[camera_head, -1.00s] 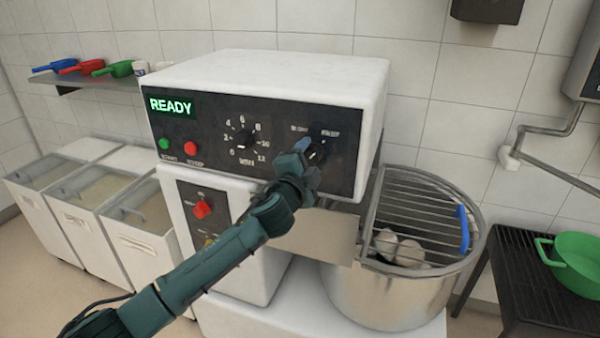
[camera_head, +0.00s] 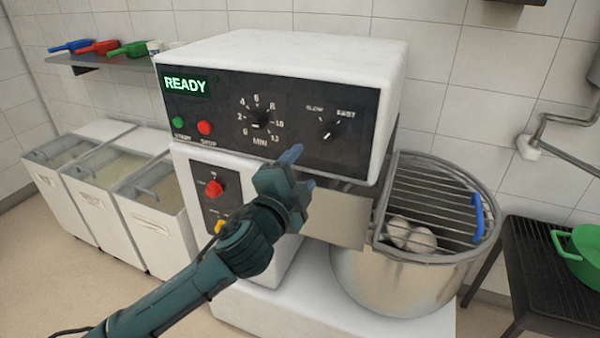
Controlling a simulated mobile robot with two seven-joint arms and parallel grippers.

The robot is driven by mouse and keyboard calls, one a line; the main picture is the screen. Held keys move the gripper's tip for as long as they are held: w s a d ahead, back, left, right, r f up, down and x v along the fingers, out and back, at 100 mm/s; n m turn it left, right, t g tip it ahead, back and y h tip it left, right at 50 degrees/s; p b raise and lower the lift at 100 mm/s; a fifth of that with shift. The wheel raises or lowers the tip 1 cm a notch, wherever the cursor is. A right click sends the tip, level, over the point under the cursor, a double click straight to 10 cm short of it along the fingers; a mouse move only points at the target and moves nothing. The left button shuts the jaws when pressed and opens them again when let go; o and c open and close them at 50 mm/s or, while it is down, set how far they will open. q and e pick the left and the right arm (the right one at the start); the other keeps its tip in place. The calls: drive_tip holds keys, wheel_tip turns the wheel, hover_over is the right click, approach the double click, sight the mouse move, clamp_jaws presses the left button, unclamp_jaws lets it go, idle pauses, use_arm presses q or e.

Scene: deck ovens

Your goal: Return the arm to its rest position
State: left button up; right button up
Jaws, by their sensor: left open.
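My left arm comes in from the lower left, and its gripper (camera_head: 301,168) is open and empty in front of the mixer's control panel (camera_head: 335,150). The fingertips are below and left of the slow/fast knob (camera_head: 328,130) and look apart from it. The knob is fully in view. The timer dial (camera_head: 260,120) and the green READY display (camera_head: 186,84) are to its left. My right gripper is not in view.
The mixer's steel bowl (camera_head: 395,285) with its wire guard (camera_head: 430,200) stands right of the gripper. A red knob (camera_head: 213,188) is on the lower panel. Lidded bins (camera_head: 155,235) stand at left. A dark rack (camera_head: 545,265) holds a green colander (camera_head: 580,262) at right.

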use_arm(q)
drive_tip(key=s+a+f+n+g, duration=0.2)
drive_tip(key=s+f+n, duration=0.25)
drive_tip(key=f, duration=0.45)
drive_tip(key=s+a+f+n+g, duration=0.1)
drive_tip(key=s+f+n+g, duration=0.15)
drive_tip(key=s+f, duration=0.45)
drive_tip(key=s+a+f+n+g+y, duration=0.1)
drive_tip(key=s+a+f+n, duration=0.3)
drive_tip(key=s+f, duration=0.3)
drive_tip(key=s+a+f+n+g+y, duration=0.1)
drive_tip(key=s+a+f+n, duration=0.3)
drive_tip(key=f, duration=0.5)
drive_tip(key=s, duration=0.2)
drive_tip(key=shift+s+y, duration=0.3)
drive_tip(key=shift+s, duration=0.1)
drive_tip(key=shift+d, duration=0.1)
